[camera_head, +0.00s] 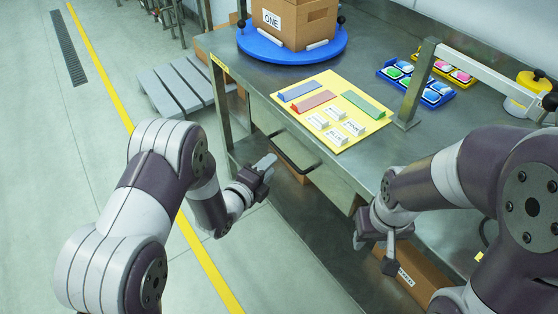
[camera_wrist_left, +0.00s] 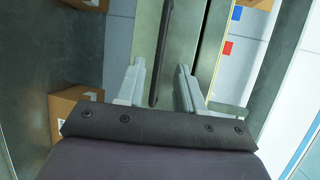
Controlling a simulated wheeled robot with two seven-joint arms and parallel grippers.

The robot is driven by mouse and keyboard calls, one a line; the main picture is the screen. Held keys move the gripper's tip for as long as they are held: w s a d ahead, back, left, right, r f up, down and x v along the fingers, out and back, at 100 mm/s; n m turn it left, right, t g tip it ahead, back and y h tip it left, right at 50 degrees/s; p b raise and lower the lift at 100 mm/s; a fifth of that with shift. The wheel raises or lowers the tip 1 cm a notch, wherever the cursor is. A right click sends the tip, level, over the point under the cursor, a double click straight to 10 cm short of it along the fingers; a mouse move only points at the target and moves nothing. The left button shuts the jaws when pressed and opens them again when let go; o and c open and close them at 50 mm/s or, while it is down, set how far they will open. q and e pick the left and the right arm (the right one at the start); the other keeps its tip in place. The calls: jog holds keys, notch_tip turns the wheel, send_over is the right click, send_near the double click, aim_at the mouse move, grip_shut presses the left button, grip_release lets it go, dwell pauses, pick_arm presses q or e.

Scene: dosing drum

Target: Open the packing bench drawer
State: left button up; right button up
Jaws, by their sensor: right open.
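The packing bench (camera_head: 225,52) has a drawer under its front edge, with a dark bar handle (camera_head: 292,158). The drawer looks shut. My left gripper (camera_head: 266,164) is just in front of the handle's left end.
A cardboard box (camera_head: 300,22) stands on a blue turntable (camera_head: 258,48). A yellow board (camera_head: 310,92) with coloured and white blocks lies near the bench edge. Blue and yellow trays sit farther back. A lower shelf (camera_head: 290,195) holds cardboard boxes.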

pick_arm(q)
jog(key=x, duration=0.6)
jog(key=shift+b, duration=0.3)
grip_shut()
pick_arm(e)
jog(key=shift+f, duration=0.4)
